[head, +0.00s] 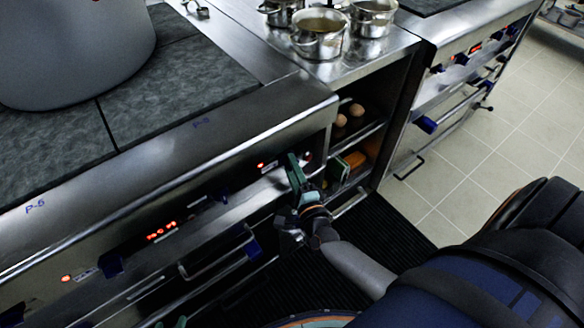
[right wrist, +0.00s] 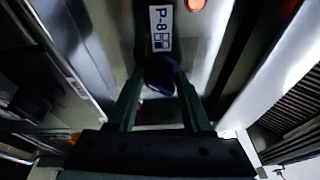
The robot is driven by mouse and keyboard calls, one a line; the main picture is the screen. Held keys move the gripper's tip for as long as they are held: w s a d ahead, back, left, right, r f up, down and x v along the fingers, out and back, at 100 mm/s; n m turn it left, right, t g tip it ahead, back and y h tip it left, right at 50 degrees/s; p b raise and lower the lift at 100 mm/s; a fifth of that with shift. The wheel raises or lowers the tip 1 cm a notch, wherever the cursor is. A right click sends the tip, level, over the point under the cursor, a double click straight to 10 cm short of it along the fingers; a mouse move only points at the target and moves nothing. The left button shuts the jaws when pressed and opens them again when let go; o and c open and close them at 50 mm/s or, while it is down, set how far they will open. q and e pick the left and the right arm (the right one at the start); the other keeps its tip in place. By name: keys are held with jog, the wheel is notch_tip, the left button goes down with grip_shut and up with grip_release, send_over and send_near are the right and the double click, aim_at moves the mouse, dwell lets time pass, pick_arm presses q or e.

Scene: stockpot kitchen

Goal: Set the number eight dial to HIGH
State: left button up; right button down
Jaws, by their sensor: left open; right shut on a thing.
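The number eight dial (right wrist: 162,72) is a dark blue knob on the steel front panel, below a white P-8 label (right wrist: 161,28). In the right wrist view it sits between the two green fingers of my right gripper (right wrist: 158,98), which is shut on it. In the head view my right gripper (head: 298,172) reaches the right end of the stove's front panel, and its fingers hide most of the dial. The dial's setting cannot be read. Only green tips of my left gripper (head: 172,323) show at the bottom edge of the head view, apart from the panel and open.
Other blue knobs (head: 111,265) and red displays (head: 161,231) line the front panel. A large grey stockpot (head: 75,45) stands on the dark cooktop. Small steel pots (head: 319,35) stand on the counter. Shelves with eggs (head: 356,110) lie right of the panel. Tiled floor (head: 480,150) is clear.

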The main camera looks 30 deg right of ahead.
jog(key=shift+c, duration=1.6)
grip_release()
jog(key=v, duration=1.2)
jog(key=shift+s, duration=0.25)
jog(key=shift+a, duration=0.15)
